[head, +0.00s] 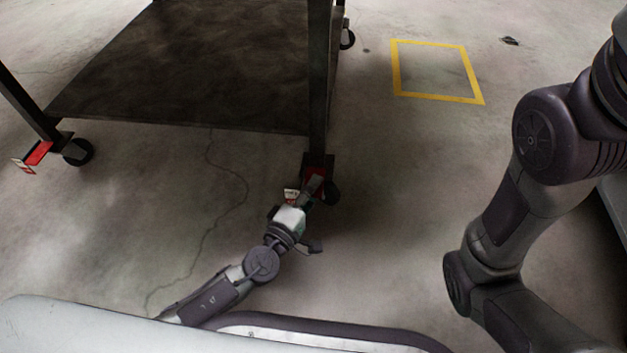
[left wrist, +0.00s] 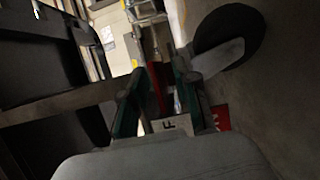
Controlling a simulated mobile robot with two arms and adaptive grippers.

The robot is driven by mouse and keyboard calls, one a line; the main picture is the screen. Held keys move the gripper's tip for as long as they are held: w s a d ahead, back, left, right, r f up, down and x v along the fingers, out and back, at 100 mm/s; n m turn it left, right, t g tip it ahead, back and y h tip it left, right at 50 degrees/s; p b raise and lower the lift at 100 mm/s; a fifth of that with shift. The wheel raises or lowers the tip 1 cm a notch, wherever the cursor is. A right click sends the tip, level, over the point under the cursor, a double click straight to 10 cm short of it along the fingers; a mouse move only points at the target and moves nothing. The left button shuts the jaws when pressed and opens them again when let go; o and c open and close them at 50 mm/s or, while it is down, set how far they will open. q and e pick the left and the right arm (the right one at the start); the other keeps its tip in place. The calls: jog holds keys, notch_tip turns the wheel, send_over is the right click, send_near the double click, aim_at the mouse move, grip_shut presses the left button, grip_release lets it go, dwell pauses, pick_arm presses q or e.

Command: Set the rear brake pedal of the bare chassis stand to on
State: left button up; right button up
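The bare chassis stand has a dark flat deck (head: 190,70) on legs with casters. A red brake pedal (head: 316,180) is at the caster of its near right leg, partly hidden by my left gripper. My left gripper (head: 311,190) is right at this pedal, low over the floor. In the left wrist view its two fingers (left wrist: 160,88) stand apart, with a red strip, apparently the pedal, between them. A white tag with an "F" (left wrist: 176,126) and a red tag (left wrist: 221,117) show beyond the fingers. I cannot tell the pedal's setting. My right gripper is out of view.
Another caster with a red pedal (head: 38,152) is at the stand's left leg. The wheel (left wrist: 228,40) is close beside my left fingers. A yellow floor square (head: 437,72) lies to the right on empty concrete. My right arm hangs at the right.

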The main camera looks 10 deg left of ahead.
pick_arm(q)
grip_shut()
dwell(0.4)
